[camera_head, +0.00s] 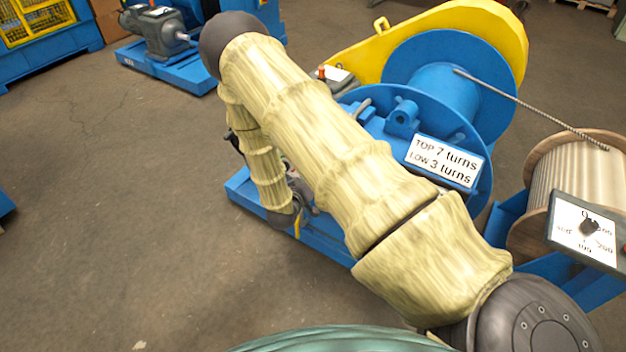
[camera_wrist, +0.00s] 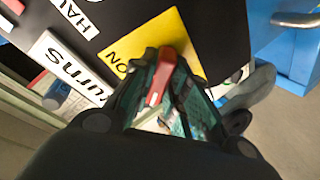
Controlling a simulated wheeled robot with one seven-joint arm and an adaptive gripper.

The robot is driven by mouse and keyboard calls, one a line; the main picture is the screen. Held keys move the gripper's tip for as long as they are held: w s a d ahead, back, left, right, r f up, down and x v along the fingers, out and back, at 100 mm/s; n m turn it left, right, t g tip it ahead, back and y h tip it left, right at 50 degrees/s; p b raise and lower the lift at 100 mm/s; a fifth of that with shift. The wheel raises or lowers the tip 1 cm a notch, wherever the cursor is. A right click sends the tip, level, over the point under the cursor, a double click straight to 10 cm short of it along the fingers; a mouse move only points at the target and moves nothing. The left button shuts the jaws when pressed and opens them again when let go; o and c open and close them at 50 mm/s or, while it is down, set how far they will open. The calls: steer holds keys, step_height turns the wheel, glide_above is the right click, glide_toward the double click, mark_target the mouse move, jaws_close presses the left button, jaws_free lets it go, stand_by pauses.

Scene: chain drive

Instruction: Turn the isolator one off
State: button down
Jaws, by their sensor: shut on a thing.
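In the wrist view a red isolator handle (camera_wrist: 155,90) stands in front of a yellow plate (camera_wrist: 140,42) on a black panel. The letters ON show on the plate, left of the handle. My gripper (camera_wrist: 167,72) is shut on the red handle, with its fingers around it. The fingers hide part of the handle and plate, so I cannot read the handle's exact angle. In the head view my arm hides the isolator, and my fingertips cannot be made out.
White labels (camera_wrist: 72,68) lie beside the yellow plate. A blue cabinet (camera_wrist: 285,45) with a metal handle stands at right. In the head view a blue winch drum (camera_head: 440,90) with a yellow guard (camera_head: 460,22), a turns sign (camera_head: 444,162) and a dial box (camera_head: 585,232) surround my arm. Floor at left is clear.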

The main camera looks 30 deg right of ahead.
steer(key=shift+s+f+n, duration=0.2)
steer(key=shift+n, duration=0.1)
steer(key=c, duration=1.6)
jaws_free()
steer(key=shift+c, duration=0.2)
steer(key=shift+o, duration=1.3)
steer(key=shift+r, duration=0.15)
steer(key=shift+w, duration=0.1)
steer(key=shift+a, duration=0.1)
steer(key=v, duration=1.2)
